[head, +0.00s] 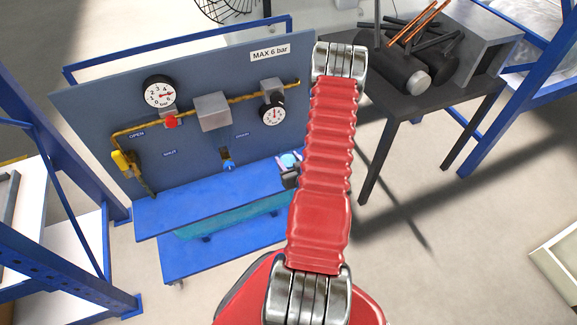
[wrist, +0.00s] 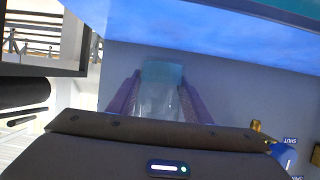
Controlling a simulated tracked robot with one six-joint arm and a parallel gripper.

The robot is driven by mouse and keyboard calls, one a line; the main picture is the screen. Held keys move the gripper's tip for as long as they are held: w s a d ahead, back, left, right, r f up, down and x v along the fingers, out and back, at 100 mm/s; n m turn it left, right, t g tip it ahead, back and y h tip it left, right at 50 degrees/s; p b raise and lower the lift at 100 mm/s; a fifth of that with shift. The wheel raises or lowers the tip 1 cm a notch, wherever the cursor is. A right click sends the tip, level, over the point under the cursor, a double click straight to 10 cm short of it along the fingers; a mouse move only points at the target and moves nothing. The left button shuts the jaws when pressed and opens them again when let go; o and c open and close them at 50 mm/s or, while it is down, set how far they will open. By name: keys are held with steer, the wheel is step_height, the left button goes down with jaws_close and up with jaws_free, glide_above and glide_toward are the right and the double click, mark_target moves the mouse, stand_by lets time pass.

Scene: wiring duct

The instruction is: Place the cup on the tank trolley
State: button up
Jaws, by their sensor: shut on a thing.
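A light blue, see-through cup (wrist: 161,88) is between the two purple fingers of my gripper (wrist: 158,98) in the wrist view. The fingers are shut on its sides. In the head view the cup (head: 289,160) shows small beside my red arm, with my gripper (head: 287,168) partly hidden by the arm. The tank trolley has a blue deck (head: 205,203) with a teal tank (head: 230,222) under it. Its deck (wrist: 205,42) also shows at the top of the wrist view. The cup is near the deck's right part; I cannot tell whether it touches it.
A grey panel (head: 85,110) with gauges, yellow pipe and valves rises behind the deck. A dark table (head: 390,118) with black cylinders and copper rods stands at the right. Blue rack posts (head: 50,235) stand at the left.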

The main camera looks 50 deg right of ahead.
mark_target(288, 166)
steer(key=shift+f, duration=0.15)
steer(key=shift+f, duration=1.95)
steer(key=shift+f, duration=0.1)
steer(key=o, duration=1.1)
steer(key=shift+c, duration=0.2)
steer(key=v, duration=1.2)
steer(key=shift+w, duration=0.1)
